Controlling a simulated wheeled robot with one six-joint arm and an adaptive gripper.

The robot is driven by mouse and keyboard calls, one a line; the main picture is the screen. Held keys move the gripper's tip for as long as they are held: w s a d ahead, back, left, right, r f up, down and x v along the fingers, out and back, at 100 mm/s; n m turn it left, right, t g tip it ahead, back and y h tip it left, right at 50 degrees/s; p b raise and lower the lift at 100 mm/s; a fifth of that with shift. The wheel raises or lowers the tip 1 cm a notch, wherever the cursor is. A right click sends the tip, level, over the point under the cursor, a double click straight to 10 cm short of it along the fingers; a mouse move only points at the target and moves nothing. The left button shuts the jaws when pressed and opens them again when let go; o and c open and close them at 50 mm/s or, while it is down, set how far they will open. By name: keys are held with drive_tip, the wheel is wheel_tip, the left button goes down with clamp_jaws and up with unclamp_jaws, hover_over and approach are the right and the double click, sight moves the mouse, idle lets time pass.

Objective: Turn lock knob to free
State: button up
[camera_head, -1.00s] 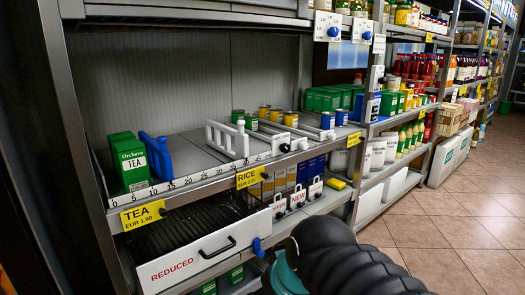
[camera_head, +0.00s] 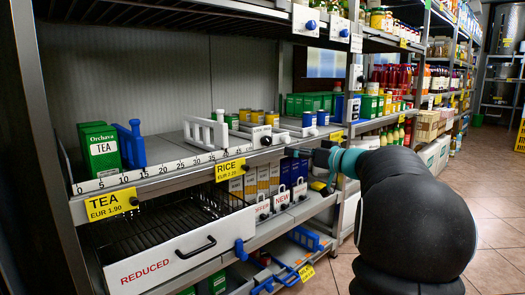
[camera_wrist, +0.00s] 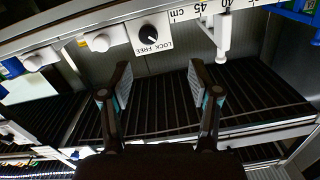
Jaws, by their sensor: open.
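The lock knob (camera_wrist: 148,32) is a small dark round knob with a light pointer line, on a white plate marked LOCK and FREE. I cannot tell for certain which word the pointer is set to. In the head view the knob (camera_head: 266,141) sits on the shelf's front edge, right of the RICE tag. My gripper (camera_wrist: 158,76) is open and empty in the wrist view, its two fingers apart. The knob appears above and between the fingertips, not touched. In the head view my gripper (camera_head: 302,152) is at the shelf front, right of the knob, only partly seen.
A white pusher (camera_wrist: 222,36) stands beside the plate in the wrist view. A REDUCED drawer (camera_head: 180,250) juts out below the shelf. Tea boxes (camera_head: 99,150) and a blue divider (camera_head: 131,145) stand at the left. Boxes (camera_head: 262,180) fill the shelf beneath the knob.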

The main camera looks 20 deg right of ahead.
sight(269, 141)
drive_tip(key=shift+t, duration=0.3)
drive_tip(key=x, duration=0.4)
drive_tip(key=d+p+x, duration=0.1)
drive_tip(key=x, duration=0.4)
drive_tip(key=d+p+x, duration=0.1)
drive_tip(key=x, duration=0.3)
drive_tip(key=shift+w, duration=0.6)
drive_tip(key=c, duration=1.2)
